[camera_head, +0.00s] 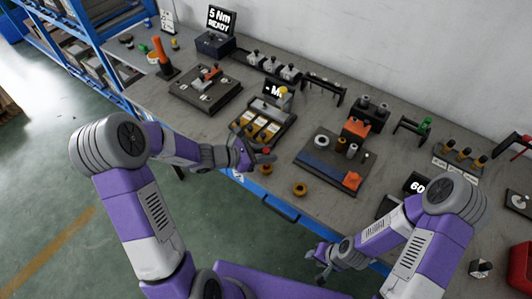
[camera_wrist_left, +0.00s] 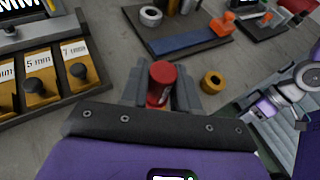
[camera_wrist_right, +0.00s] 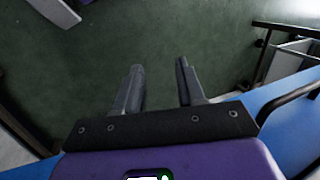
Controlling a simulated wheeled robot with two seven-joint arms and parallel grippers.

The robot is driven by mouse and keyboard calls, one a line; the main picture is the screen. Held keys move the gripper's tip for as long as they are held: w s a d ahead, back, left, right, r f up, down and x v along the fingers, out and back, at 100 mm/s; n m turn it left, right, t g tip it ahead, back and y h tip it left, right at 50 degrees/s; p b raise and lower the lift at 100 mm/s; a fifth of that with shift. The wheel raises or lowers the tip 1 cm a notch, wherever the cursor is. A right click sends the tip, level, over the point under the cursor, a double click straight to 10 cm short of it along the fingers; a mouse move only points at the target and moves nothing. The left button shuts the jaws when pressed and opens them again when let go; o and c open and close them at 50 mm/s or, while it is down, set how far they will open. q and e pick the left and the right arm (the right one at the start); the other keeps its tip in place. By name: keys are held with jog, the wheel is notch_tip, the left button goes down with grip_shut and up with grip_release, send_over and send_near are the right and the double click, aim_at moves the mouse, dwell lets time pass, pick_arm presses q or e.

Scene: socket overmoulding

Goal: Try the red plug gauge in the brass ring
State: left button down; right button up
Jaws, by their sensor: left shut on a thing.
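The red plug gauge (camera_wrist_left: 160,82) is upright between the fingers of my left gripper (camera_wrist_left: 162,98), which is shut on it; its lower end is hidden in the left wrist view. The brass ring (camera_head: 300,188) lies flat on the bench near the front edge, its hole facing up. It also shows in the left wrist view (camera_wrist_left: 212,82), to the right of the gauge and apart from it. In the head view my left gripper (camera_head: 264,160) is left of the ring. My right gripper (camera_wrist_right: 160,80) is open and empty, with floor beyond its fingers.
A rack with yellow size-labelled slots and black knobs (camera_head: 262,128) stands just behind my left gripper. A dark fixture plate with blue and orange parts (camera_head: 325,165) lies behind the ring. Bare bench surrounds the ring. A blue rail (camera_head: 285,210) runs along the bench's front edge.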

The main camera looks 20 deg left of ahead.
jog(key=shift+f+b, duration=0.75)
jog(key=shift+b, duration=0.05)
dwell(7.2)
